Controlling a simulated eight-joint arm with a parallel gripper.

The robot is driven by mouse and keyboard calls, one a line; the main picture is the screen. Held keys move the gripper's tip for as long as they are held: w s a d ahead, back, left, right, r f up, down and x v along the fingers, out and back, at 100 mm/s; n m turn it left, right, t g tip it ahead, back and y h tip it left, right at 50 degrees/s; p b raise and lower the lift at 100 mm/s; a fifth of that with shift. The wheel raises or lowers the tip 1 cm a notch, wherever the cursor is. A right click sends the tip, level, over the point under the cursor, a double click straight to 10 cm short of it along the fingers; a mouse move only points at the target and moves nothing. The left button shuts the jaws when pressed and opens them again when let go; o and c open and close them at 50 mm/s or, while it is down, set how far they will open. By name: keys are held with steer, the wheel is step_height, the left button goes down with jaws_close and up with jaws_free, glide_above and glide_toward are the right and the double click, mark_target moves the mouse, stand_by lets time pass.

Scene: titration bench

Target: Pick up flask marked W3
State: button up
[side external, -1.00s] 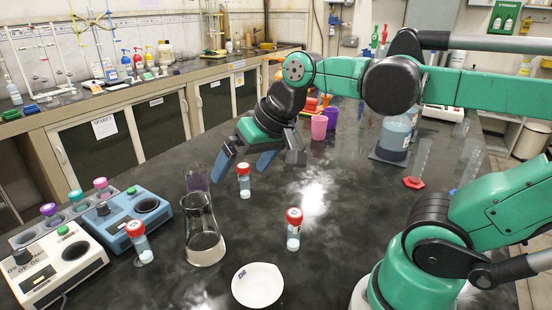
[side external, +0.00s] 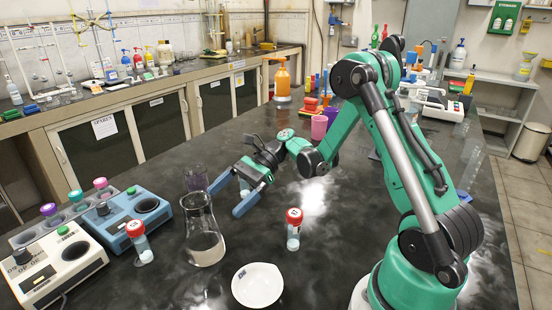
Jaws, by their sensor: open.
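A clear glass flask (side external: 205,243) with a narrow neck and some pale liquid stands upright on the dark bench, left of centre; no W3 mark is readable on it. A purplish glass vessel (side external: 195,178) stands just behind it, partly hidden by the flask's neck. My gripper (side external: 228,198) is low over the bench, to the right of and behind the flask. Its two blue fingers are spread and point toward the flask, with nothing visibly held between them. I cannot tell exactly how far the fingertips are from the glass.
Red-capped vials stand to the left (side external: 139,243) and right (side external: 294,229) of the flask. A white dish (side external: 257,285) lies in front. A blue device (side external: 135,215) and a white device (side external: 55,262) are at left. Pink and purple cups (side external: 319,127) stand behind.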

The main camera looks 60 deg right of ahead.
mark_target(209, 221)
steer(key=shift+a+f, duration=0.15)
steer(key=shift+f, duration=0.7)
steer(key=shift+x, duration=2.7)
steer(key=c, duration=1.3)
steer(key=shift+c, duration=0.2)
steer(key=shift+r, duration=0.15)
